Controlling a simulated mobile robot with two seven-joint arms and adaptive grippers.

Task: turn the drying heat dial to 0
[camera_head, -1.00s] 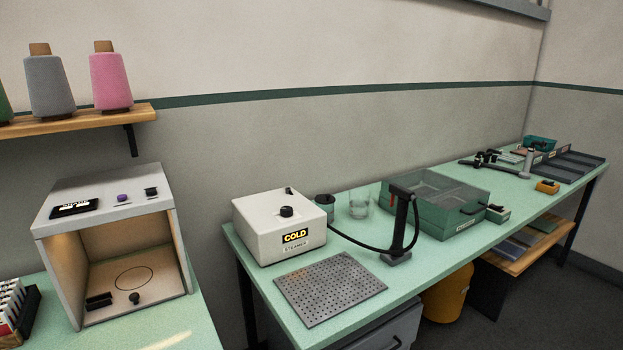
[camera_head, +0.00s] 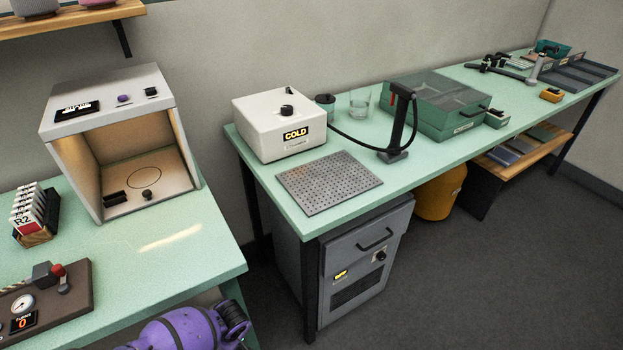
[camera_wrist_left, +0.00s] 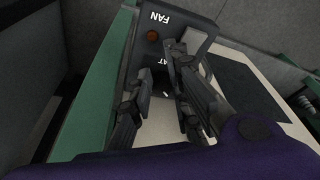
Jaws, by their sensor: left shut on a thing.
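In the left wrist view, a dark control panel (camera_wrist_left: 195,28) carries a "FAN" label and a partly covered label ending in "AT". The heat dial (camera_wrist_left: 163,88) is a dark knob below that label, mostly hidden between my fingers; a small white mark shows there. I cannot read its setting. My left gripper (camera_wrist_left: 160,98) is shut on the dial, with one finger on each side. In the head view only the purple arm shows at the bottom edge; the left gripper and the panel are out of frame. My right gripper is in neither view.
A green edge (camera_wrist_left: 92,95) runs beside the panel, and an orange-brown round spot (camera_wrist_left: 153,36) sits near "FAN". A gauge block (camera_head: 50,300) lies on the left table.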

